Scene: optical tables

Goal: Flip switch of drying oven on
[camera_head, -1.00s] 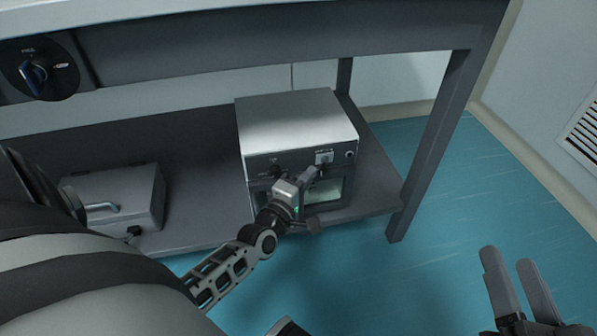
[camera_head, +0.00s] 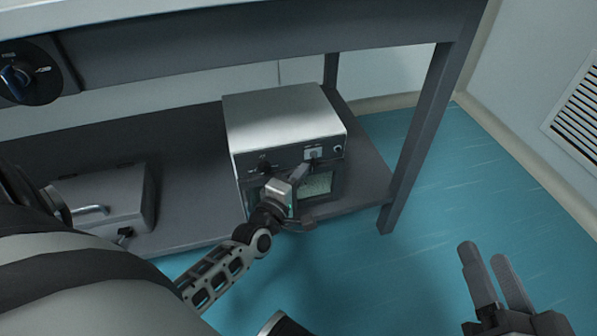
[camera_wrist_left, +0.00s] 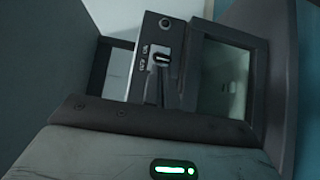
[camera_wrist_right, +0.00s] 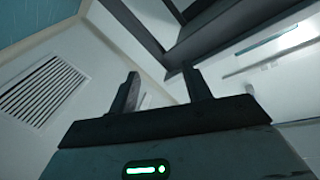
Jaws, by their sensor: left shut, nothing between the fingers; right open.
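The drying oven (camera_head: 285,113) is a grey box with a dark front panel and a window (camera_head: 316,186), on the lower shelf. Its switch (camera_head: 313,154) is a dark knob on a pale plate at the panel's upper right. The left wrist view shows the switch (camera_wrist_left: 161,56) close up, with small labels beside it. My left gripper (camera_head: 304,168) is shut and empty, its fingertips right at the switch. Whether they touch it I cannot tell. In the left wrist view the fingers (camera_wrist_left: 162,85) end just below the knob. My right gripper (camera_head: 485,257) is open and empty, far right of the oven.
The lower shelf (camera_head: 190,185) lies under a table whose leg (camera_head: 415,145) stands right of the oven. A grey case (camera_head: 110,200) with a handle sits left on the shelf. A round dial (camera_head: 28,72) is at upper left. Blue floor (camera_head: 420,200) on the right is clear.

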